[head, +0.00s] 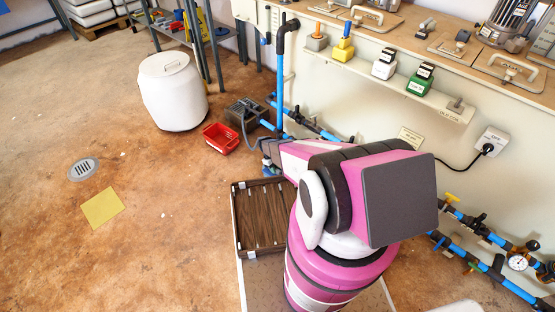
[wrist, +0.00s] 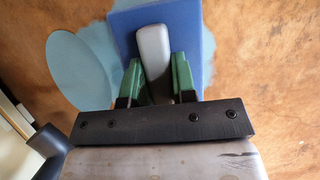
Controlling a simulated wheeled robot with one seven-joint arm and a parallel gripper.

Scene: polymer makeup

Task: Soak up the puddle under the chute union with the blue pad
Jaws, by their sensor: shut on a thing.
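The blue pad (wrist: 198,45) is in the wrist view, with a grey grip (wrist: 154,55) standing on it. The two green fingers of my gripper (wrist: 156,78) are shut on this grip, one on each side. The puddle (wrist: 80,65) is a pale blue-grey patch on the brown floor, to the left of the pad. The pad's left side overlaps the puddle's edge in the picture; whether it touches the floor I cannot tell. In the head view my pink arm hides the gripper and puddle. I cannot clearly identify the chute union.
A red crate (head: 221,138) and a white drum (head: 173,91) stand on the floor left of my arm. A dark slatted tray (head: 259,216) lies beside my base. Blue pipes (head: 280,85) run along the cream bench front. The floor at left is mostly clear, around a yellow sheet (head: 102,207) and round drain (head: 83,169).

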